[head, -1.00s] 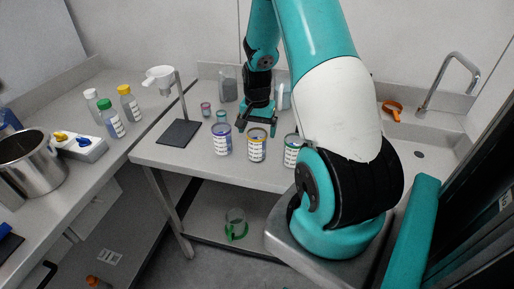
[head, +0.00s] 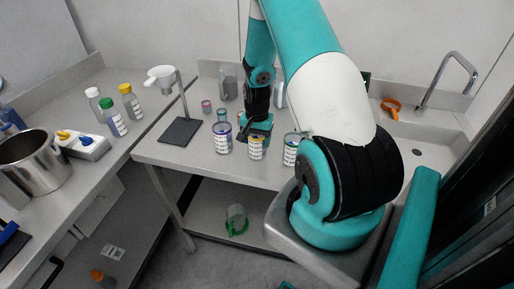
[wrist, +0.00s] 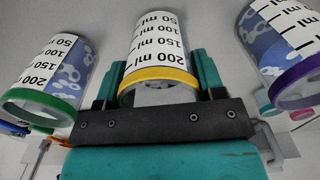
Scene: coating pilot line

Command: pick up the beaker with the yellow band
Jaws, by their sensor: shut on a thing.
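The beaker with the yellow band (head: 257,153) stands on the bench in the middle of a row of three. In the wrist view the same beaker (wrist: 157,40) is upside down in the picture, with its yellow rim near my gripper. My gripper (head: 256,132) is over its top, and in the wrist view its teal fingers (wrist: 157,80) are shut on the beaker from both sides. The arm hides part of the beaker's top in the head view.
A purple-banded beaker (head: 222,142) stands close on the left and a green-banded beaker (head: 290,152) close on the right. Two small jars (head: 206,106) stand behind. A funnel stand (head: 178,130) is at the left and a sink (head: 420,140) at the right.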

